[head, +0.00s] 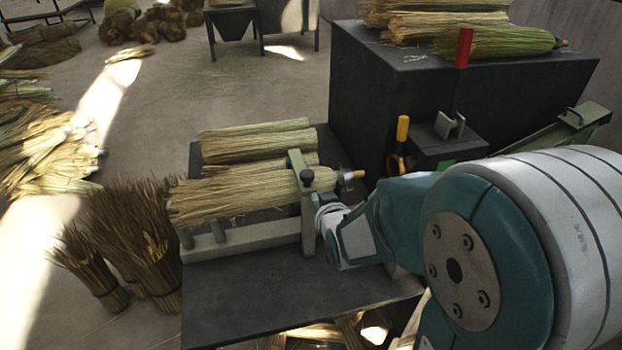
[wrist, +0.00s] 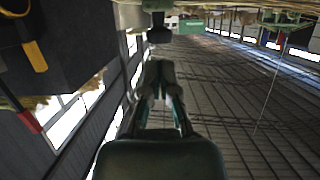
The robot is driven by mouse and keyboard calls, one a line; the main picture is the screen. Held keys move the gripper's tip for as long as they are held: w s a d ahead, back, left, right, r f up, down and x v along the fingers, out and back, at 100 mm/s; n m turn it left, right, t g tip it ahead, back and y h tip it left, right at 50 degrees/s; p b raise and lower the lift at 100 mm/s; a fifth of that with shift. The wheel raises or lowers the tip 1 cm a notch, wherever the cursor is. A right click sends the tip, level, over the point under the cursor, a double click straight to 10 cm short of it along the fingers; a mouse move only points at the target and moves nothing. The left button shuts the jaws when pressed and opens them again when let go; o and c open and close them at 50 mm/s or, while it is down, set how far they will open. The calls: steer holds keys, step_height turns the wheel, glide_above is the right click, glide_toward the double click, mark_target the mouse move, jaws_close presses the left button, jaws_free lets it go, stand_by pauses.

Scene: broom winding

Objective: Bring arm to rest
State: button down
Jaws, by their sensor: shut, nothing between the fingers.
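My arm comes in from the right in the head view, and its wrist end is low beside the clamp post (head: 305,200) of the winding bench. I cannot make out the fingers in the head view. In the wrist view my gripper (wrist: 160,75) is shut with nothing between its fingers. The wrist picture appears upside down, with roof beams and windows beyond the fingers. Broom bundles (head: 250,190) lie on the dark bench (head: 290,290), behind the post. A short wooden handle end (head: 352,175) sticks out to the right of the post.
A dark block (head: 450,100) stands behind the bench, with more broom bundles (head: 470,40) on top. Straw sheaves (head: 110,250) stand on the floor at left.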

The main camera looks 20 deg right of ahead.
steer(key=s+r+g, duration=0.4)
steer(key=s, duration=0.7)
steer(key=s+r+g, duration=0.4)
steer(key=s, duration=0.8)
steer(key=shift+a+r, duration=0.25)
steer(key=shift+a, duration=0.15)
